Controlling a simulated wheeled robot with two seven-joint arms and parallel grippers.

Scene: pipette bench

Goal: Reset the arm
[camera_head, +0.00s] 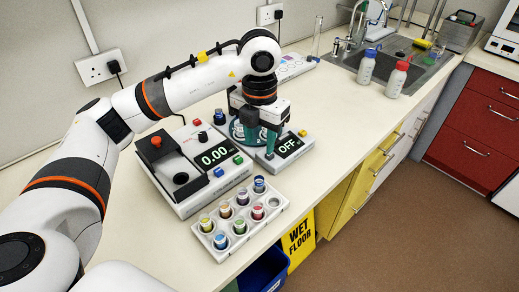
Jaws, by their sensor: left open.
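My left arm comes in from the left and arches over the bench. My left gripper (260,146) points down with its teal fingers apart, and I see nothing held between them. It is in front of the round plate of the device with the "OFF" display (291,147), and just right of the device with the "0.00" display (215,156). The gripper and wrist hide part of the "OFF" device. I cannot tell if the fingertips touch it. My right gripper is out of view.
A white rack (220,254) of several colored vials stands at the bench's front edge, with one empty hole at its right. A sink (400,60) and two bottles, blue-capped (366,68) and red-capped (397,80), are farther back. Bare benchtop (345,95) lies between.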

